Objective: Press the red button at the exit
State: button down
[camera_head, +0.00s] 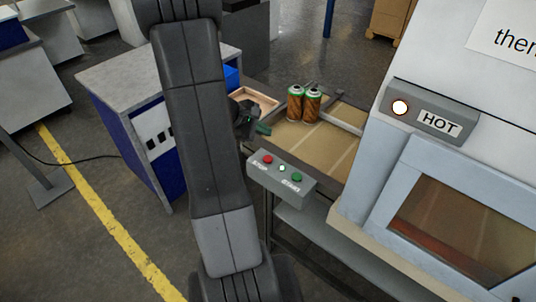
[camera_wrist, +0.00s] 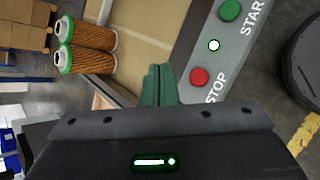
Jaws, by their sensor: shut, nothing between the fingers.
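The red button (camera_head: 267,159) is on a grey control box (camera_head: 262,178), beside the word STOP. A white light and a green START button (camera_head: 297,177) sit to its right on the same box. In the wrist view the red button (camera_wrist: 199,77) lies just right of my gripper's tips, and the green button (camera_wrist: 229,10) is at the top. My gripper (camera_head: 263,129) has dark green fingers, which are shut and empty. In the wrist view, my gripper (camera_wrist: 158,70) shows beside the control box's edge. I cannot tell its height above the box.
Two orange filter cartridges (camera_head: 303,103) with green ends stand on the conveyor (camera_head: 315,146) behind the box. A machine marked HOT (camera_head: 437,124) stands at right, its round light lit. A grey-topped cabinet (camera_head: 130,85) is at left. A wooden tray (camera_head: 255,98) lies behind my gripper.

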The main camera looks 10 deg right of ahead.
jog(key=shift+f, duration=0.15)
jog(key=b, duration=0.5)
send_over(265, 159)
notch_tip(265, 159, down, 8)
jog(key=shift+w+r, duration=0.1)
jog(key=shift+r, duration=0.05)
jog(key=shift+f+b, duration=0.45)
jog(key=shift+b, duration=0.3)
jog(key=shift+a+f, duration=0.1)
dwell(1.3)
jog(key=shift+f+b, duration=0.3)
jog(key=shift+b, duration=0.4)
jog(key=shift+f+b, duration=0.4)
jog(key=shift+b, duration=0.1)
dwell(0.3)
jog(key=shift+r, duration=0.15)
dwell(0.3)
jog(key=shift+r+p, duration=0.45)
jog(key=shift+r, duration=0.25)
jog(key=shift+r, duration=0.1)
